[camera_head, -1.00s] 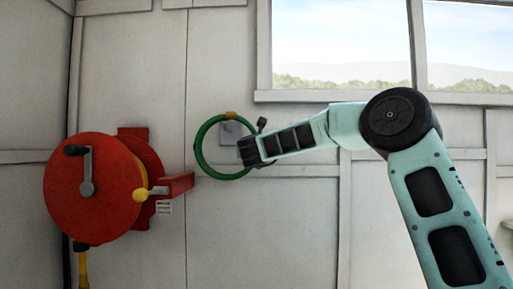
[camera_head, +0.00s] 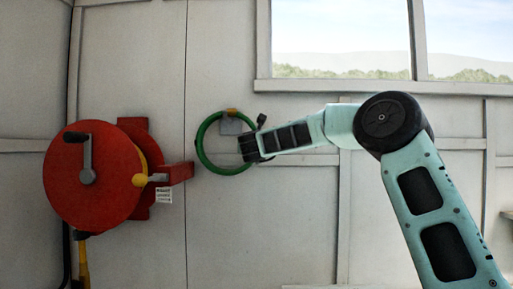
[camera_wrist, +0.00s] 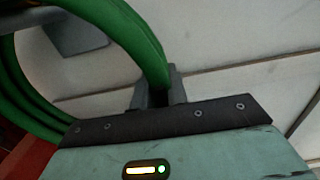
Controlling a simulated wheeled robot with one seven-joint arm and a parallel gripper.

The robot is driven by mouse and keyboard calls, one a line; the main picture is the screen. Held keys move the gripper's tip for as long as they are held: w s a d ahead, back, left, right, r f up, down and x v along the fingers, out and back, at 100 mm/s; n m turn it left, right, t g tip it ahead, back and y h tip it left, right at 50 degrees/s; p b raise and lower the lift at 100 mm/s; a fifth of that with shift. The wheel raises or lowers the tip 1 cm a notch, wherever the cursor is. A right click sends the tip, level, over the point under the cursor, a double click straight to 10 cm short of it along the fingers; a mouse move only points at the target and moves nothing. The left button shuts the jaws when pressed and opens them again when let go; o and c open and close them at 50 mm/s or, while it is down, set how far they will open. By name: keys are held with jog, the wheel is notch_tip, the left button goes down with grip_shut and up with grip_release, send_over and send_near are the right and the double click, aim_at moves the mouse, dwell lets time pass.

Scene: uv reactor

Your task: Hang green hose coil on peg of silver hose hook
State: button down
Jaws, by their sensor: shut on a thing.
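The green hose coil (camera_head: 203,157) is a ring with a yellow-orange band at its top, in front of the wall in the head view. My gripper (camera_head: 249,149) is shut on the coil's right side and holds it upright. In the wrist view the green hose (camera_wrist: 140,45) runs down between the fingers of my gripper (camera_wrist: 159,88). The grey plate of the hose hook (camera_head: 231,127) shows through the upper part of the ring, and it also shows in the wrist view (camera_wrist: 75,34). I cannot make out the peg, nor tell whether the coil rests on it.
A red hose reel (camera_head: 92,180) with a black handle and a yellow nozzle is on the wall to the left. Its red bracket (camera_head: 180,173) reaches close to the coil's left side. A window (camera_head: 340,40) is above right. The wall below the coil is clear.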

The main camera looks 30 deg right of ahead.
jog(key=shift+r, duration=0.1)
dwell(0.3)
jog(key=c, duration=1.3)
grip_release()
jog(key=shift+s, duration=0.1)
jog(key=b+v, duration=0.8)
jog(key=v, duration=0.9)
jog(key=shift+s+a, duration=0.1)
